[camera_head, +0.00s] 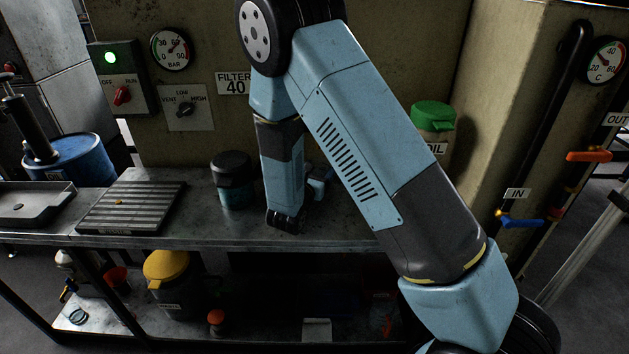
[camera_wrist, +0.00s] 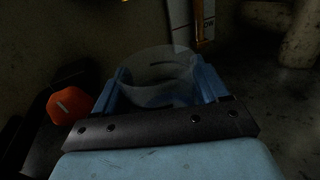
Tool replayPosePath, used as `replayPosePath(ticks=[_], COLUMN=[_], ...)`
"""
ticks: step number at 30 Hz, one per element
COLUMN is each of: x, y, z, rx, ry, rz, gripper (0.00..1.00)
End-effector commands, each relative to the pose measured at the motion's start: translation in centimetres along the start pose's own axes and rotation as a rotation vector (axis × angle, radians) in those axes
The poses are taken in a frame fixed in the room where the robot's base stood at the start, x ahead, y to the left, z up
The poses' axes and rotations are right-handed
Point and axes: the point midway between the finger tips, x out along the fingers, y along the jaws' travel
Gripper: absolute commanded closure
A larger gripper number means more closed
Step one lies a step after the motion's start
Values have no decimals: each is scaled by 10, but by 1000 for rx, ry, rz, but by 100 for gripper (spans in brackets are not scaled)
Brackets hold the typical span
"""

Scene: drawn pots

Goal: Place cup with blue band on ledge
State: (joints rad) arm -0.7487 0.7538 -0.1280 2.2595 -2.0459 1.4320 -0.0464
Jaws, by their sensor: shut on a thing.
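My gripper (camera_wrist: 158,82) is shut on a clear, see-through cup (camera_wrist: 160,66), with one blue finger on each side of it. A faint bluish band shows low on its wall, dimly lit. In the head view my arm reaches down over the grey metal bench top (camera_head: 130,234). There a blue part of my gripper (camera_head: 319,187) shows beside the forearm, and the cup is hidden behind my arm. No separate surface can be made out for certain as the ledge.
A dark-lidded teal jar (camera_head: 235,182) and a ribbed tray (camera_head: 130,207) stand left of my arm. A green-lidded oil can (camera_head: 432,118) stands behind it. An orange-red cap (camera_wrist: 70,104) shows left of the cup. Gauges and valve handles line the walls.

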Motion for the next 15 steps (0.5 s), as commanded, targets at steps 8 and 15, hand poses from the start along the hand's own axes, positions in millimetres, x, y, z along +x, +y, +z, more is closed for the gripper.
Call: replayPosePath(ticks=[8, 15], x=[7, 7], y=[4, 3], z=[-15, -40], rx=[-2, -1], ry=[1, 0], rz=[0, 0], gripper=[56, 56])
